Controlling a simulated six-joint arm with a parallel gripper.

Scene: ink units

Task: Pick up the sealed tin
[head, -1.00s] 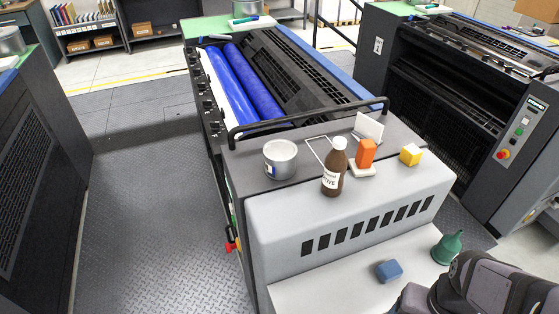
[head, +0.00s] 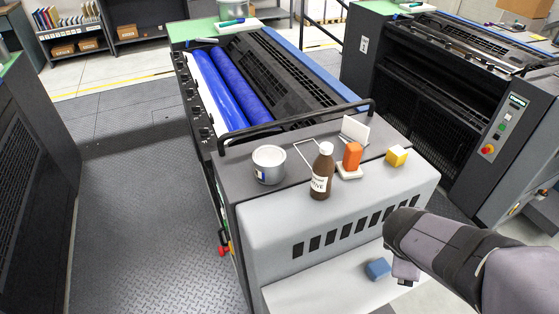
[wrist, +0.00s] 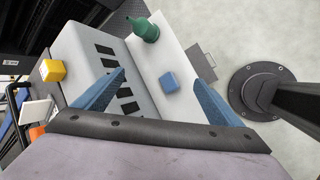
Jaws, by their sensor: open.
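A grey metal tin (head: 268,165) with a pale top and a small blue label stands upright on the dark top of the press's near end in the head view. It is left of a brown bottle (head: 322,172). Whether its lid is sealed is too small to tell. I do not see it in the wrist view. My gripper (wrist: 159,80) is open and empty, its two blue fingers spread apart. In the wrist view a blue block (wrist: 169,82) shows between the fingers, on the pale step below. My gripper is well to the right of the tin.
An orange block (head: 352,155) on a white base, an upright white card (head: 355,131) and a yellow cube (head: 396,156) stand right of the bottle. A black rail (head: 300,128) runs behind the tin.

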